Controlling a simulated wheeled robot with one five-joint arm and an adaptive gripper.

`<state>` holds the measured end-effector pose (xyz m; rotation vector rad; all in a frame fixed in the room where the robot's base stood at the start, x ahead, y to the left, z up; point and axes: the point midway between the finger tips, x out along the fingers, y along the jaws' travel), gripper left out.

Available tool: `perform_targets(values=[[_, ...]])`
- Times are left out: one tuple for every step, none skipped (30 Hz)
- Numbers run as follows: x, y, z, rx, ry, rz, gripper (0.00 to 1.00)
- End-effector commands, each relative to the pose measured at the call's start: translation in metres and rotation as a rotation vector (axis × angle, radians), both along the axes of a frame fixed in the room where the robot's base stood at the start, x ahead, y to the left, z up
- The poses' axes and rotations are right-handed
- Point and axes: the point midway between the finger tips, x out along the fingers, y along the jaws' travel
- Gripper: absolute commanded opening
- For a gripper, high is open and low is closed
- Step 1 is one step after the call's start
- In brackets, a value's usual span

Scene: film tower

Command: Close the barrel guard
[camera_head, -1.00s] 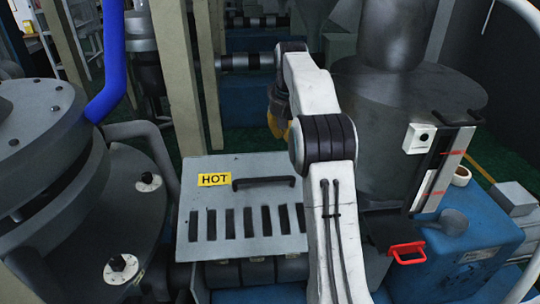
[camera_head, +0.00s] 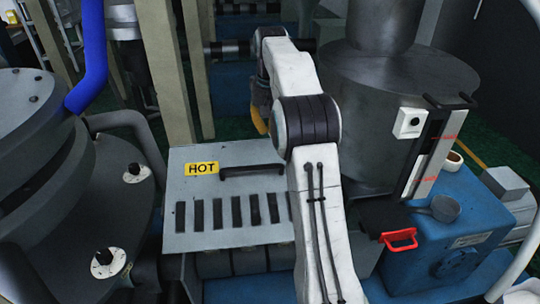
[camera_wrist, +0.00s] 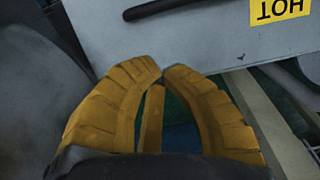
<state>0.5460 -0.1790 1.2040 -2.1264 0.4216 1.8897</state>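The barrel guard (camera_head: 190,225) is a grey slotted metal cover with a yellow HOT label and a black bar handle (camera_head: 252,170). In the head view it lies left of my arm, above dark rounded barrel sections that show below its front edge. My gripper (camera_wrist: 162,69) has yellow-orange fingers with tips almost meeting and nothing seen between them. In the head view the gripper (camera_head: 259,120) is partly hidden behind my arm, beyond the handle. In the wrist view the guard (camera_wrist: 185,35) and part of its handle show past the fingertips, apart from them.
A large grey cylinder (camera_head: 390,110) stands right of my arm, above a blue machine body (camera_head: 460,235) with a red handle (camera_head: 400,240). A round grey vessel (camera_head: 45,170) with a blue pipe (camera_head: 93,60) stands at left. Beige posts (camera_head: 195,60) rise behind the guard.

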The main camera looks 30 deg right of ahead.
Motion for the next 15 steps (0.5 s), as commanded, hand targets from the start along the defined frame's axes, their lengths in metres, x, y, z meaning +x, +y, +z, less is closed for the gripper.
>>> perform_targets(values=[[0.0,0.0,-0.005,0.002,0.004,0.0,0.0],[0.0,0.0,-0.008,0.001,0.003,0.0,0.0],[0.001,0.0,-0.013,0.002,0.004,0.0,0.0],[0.001,0.0,-0.017,0.002,0.004,0.0,0.0],[0.002,-0.001,-0.019,0.002,0.004,0.0,0.0],[0.002,-0.001,-0.023,0.002,0.004,0.0,0.0],[0.003,-0.001,-0.027,0.002,0.005,0.0,0.0],[0.003,-0.001,-0.031,0.002,0.004,0.0,0.0],[0.003,-0.002,-0.035,0.002,0.004,0.0,0.0],[0.003,-0.002,-0.039,0.002,0.005,0.0,0.0],[0.003,-0.001,-0.04,0.001,0.002,0.0,0.0],[0.001,-0.001,-0.042,0.001,0.002,0.0,0.0],[0.0,0.0,-0.043,0.001,0.003,0.0,0.0],[-0.001,0.0,-0.045,0.001,0.002,0.0,0.0],[-0.002,0.001,-0.047,0.001,0.003,0.0,0.0]])
